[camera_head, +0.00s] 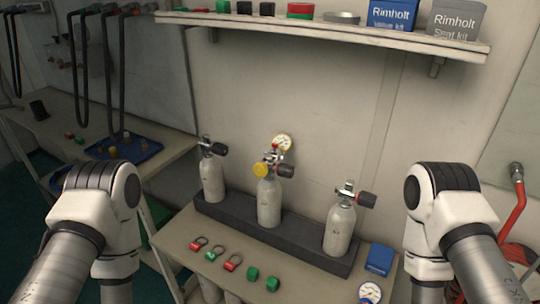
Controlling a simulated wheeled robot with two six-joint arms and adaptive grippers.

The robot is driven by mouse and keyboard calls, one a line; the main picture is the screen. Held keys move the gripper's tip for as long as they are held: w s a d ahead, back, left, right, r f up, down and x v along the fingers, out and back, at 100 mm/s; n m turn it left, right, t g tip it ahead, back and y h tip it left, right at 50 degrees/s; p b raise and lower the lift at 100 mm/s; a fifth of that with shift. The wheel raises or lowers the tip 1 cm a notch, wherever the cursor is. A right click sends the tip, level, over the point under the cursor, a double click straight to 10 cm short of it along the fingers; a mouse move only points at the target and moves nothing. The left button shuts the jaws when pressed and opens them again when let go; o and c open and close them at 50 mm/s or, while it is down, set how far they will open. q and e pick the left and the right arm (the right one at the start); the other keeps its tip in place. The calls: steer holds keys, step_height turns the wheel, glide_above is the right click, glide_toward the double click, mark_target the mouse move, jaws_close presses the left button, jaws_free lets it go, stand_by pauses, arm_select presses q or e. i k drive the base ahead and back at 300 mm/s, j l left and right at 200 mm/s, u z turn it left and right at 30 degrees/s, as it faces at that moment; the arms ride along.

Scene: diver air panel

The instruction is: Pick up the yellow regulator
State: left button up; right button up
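The yellow regulator (261,170) sits at the valve on top of the middle grey cylinder (269,204). A small red part and a round white-faced gauge (282,143) show just above it. The cylinder stands upright in a dark rack (286,237) on the bench. Links of both my arms show at the left and right sides of the view. Both grippers are outside the picture, so neither their opening nor their position can be seen.
Other cylinders stand left (212,178) and right (339,229) in the rack. In front lie several red and green pieces (253,274), with a blue box (379,259) and another gauge (370,293) at right. A shelf (330,34) overhangs behind. Hoses hang at the far left.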

mark_target(285, 142)
steer(key=i+j+z, duration=0.1)
steer(key=j, duration=0.4)
steer(key=i+j+z, duration=0.1)
steer(key=j, duration=0.4)
steer(key=i+j+z, duration=0.1)
steer(key=i+j, duration=0.15)
steer(key=j, duration=0.3)
steer(key=i+j+z, duration=0.1)
steer(key=j, duration=0.4)
steer(key=i+j+z, duration=0.1)
steer(key=j, duration=0.45)
